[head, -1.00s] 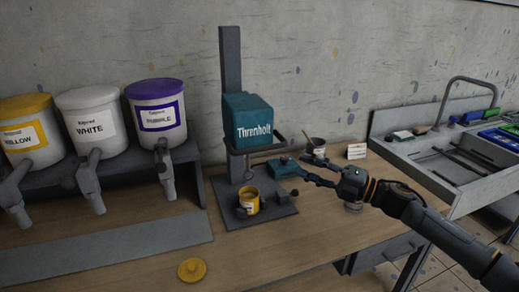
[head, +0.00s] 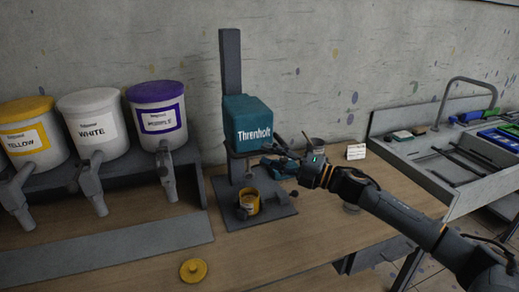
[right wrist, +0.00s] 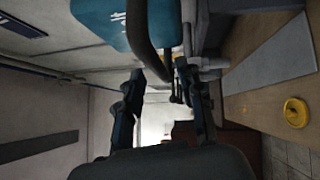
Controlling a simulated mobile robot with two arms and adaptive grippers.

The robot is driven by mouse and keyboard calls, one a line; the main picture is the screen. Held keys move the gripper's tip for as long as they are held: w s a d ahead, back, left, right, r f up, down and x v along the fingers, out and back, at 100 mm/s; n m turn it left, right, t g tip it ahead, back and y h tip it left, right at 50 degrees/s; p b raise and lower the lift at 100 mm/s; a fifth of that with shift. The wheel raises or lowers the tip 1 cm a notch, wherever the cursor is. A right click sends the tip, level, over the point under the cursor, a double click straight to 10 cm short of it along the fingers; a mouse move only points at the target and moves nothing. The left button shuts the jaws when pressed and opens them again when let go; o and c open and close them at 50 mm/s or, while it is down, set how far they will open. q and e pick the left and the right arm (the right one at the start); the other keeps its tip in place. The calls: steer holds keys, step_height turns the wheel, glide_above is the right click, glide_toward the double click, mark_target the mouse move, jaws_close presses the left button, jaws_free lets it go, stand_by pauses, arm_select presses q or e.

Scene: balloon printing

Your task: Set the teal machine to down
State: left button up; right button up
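The teal machine (head: 247,122) marked "Threnholt" is on a grey column (head: 230,65) at the back of the table, with its head raised above its base plate (head: 271,210). A yellow can (head: 249,200) stands on that plate under the head. My right gripper (head: 272,156) is just right of the machine's front, level with its lower edge. In the right wrist view, its fingers (right wrist: 160,76) are apart, with the dark handle bar (right wrist: 143,35) of the machine at the gap between the tips. I cannot tell whether they touch it. My left gripper is not in view.
White, yellow-lidded and purple-lidded paint buckets (head: 92,125) stand on a rack at the left. A yellow lid (head: 193,271) lies on the front of the table. A dark cup (head: 318,147) and a small white card (head: 356,151) are behind my right arm. A sink (head: 450,165) is at the right.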

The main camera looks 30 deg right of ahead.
mark_target(259, 152)
steer(key=shift+p+x, duration=0.55)
steer(key=shift+x, duration=1.25)
steer(key=shift+c, duration=0.4)
jaws_close()
